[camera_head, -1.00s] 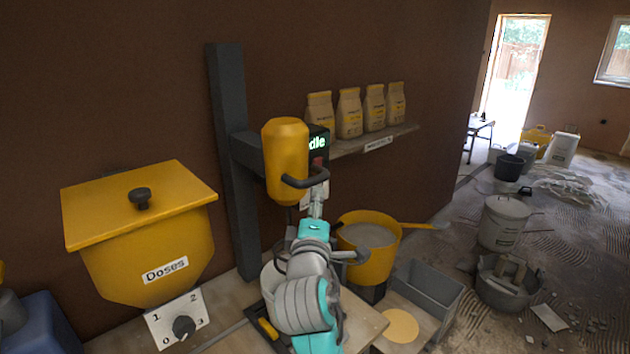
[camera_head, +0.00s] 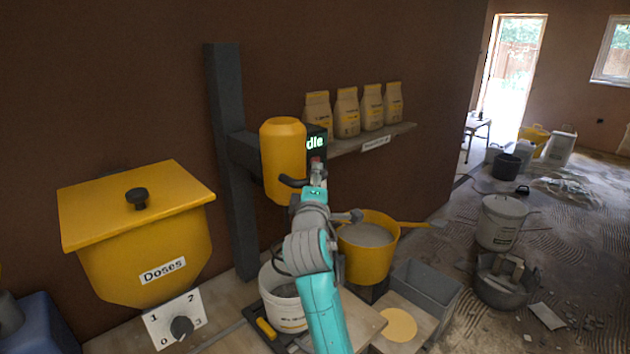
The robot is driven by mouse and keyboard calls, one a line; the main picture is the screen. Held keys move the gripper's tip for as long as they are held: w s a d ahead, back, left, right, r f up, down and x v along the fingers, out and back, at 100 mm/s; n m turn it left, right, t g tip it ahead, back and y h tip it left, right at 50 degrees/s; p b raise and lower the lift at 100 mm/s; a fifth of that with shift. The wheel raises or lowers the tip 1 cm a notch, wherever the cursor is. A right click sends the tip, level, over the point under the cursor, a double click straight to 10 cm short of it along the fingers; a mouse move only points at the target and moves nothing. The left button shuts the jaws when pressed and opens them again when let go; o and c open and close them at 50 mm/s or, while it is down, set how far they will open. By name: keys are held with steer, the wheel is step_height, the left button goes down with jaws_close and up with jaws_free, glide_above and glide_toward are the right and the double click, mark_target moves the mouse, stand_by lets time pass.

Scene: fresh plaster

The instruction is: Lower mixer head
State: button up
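The yellow mixer head (camera_head: 284,158) is mounted on a dark upright post (camera_head: 229,150) and hangs high above a white bucket (camera_head: 286,308). Its dark handle (camera_head: 292,182) sticks out at the lower front. A display (camera_head: 314,142) on its side shows letters ending in "dle", with a red part below it. My gripper (camera_head: 317,172) is raised beside the handle, in front of the display's lower part. My own wrist hides part of the handle, and the fingers are too small and covered to tell open from shut. The white bucket stands below, partly behind my arm.
A yellow hopper labelled "Doses" (camera_head: 140,250) with a dial (camera_head: 181,328) stands left. A yellow tub (camera_head: 368,262) of grey material and a grey bin (camera_head: 428,282) stand right of my arm. A shelf (camera_head: 400,131) carries several bags. Buckets and rubble lie on the floor at right.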

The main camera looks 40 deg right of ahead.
jaws_close()
step_height(320, 180, down, 19)
stand_by(0.5)
steer(key=shift+f, duration=0.15)
steer(key=shift+c, duration=0.5)
jaws_free()
steer(key=shift+o, duration=0.5)
steer(key=shift+a, duration=0.1)
steer(key=v, duration=1.2)
